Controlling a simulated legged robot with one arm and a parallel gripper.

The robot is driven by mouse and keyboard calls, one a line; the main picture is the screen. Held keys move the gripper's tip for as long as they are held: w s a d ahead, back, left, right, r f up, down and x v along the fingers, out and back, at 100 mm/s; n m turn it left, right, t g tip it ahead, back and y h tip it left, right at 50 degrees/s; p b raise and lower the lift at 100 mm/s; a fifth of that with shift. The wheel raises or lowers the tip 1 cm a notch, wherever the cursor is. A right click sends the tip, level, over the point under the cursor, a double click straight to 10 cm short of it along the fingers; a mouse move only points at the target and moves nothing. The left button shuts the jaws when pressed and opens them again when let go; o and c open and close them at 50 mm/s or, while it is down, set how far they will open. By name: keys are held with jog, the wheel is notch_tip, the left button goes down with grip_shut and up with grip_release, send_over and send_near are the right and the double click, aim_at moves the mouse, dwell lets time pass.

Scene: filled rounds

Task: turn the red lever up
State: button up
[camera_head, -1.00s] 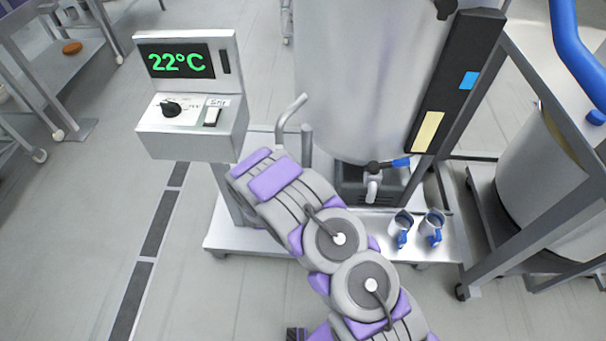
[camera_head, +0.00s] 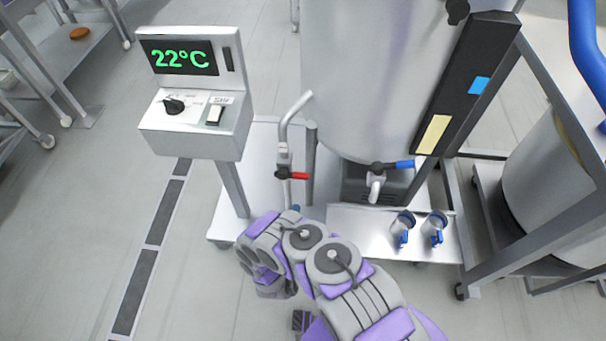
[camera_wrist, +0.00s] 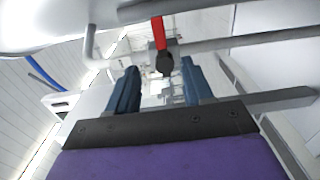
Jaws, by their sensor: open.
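The red lever (camera_head: 299,175) sits on a valve with a dark pivot, on the thin bent pipe at the left of the tank. In the head view it lies about level and points right. In the wrist view the red lever (camera_wrist: 158,33) runs from its dark round pivot toward the top edge. My gripper (camera_wrist: 160,82) is open and empty. The pivot shows between its two blue fingers, beyond them. In the head view my arm hides most of the gripper, which is low in front of the lever. No contact shows.
A blue-handled tap (camera_head: 403,164) is on the tank (camera_head: 375,80), right of the red lever. Two mugs with blue handles (camera_head: 402,230) stand on the metal platform (camera_head: 350,226). A control box (camera_head: 195,95) reading 22°C stands at left.

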aim_at(300, 179)
jog(key=w+b, duration=0.1)
jog(key=w, duration=0.4)
jog(key=w+b, duration=0.1)
jog(key=w, duration=0.5)
jog(key=w+b, duration=0.1)
jog(key=w, duration=0.5)
jog(key=shift+w+d+b, duration=0.15)
jog(key=shift+d+b, duration=0.1)
jog(key=shift+b, duration=0.1)
grip_shut()
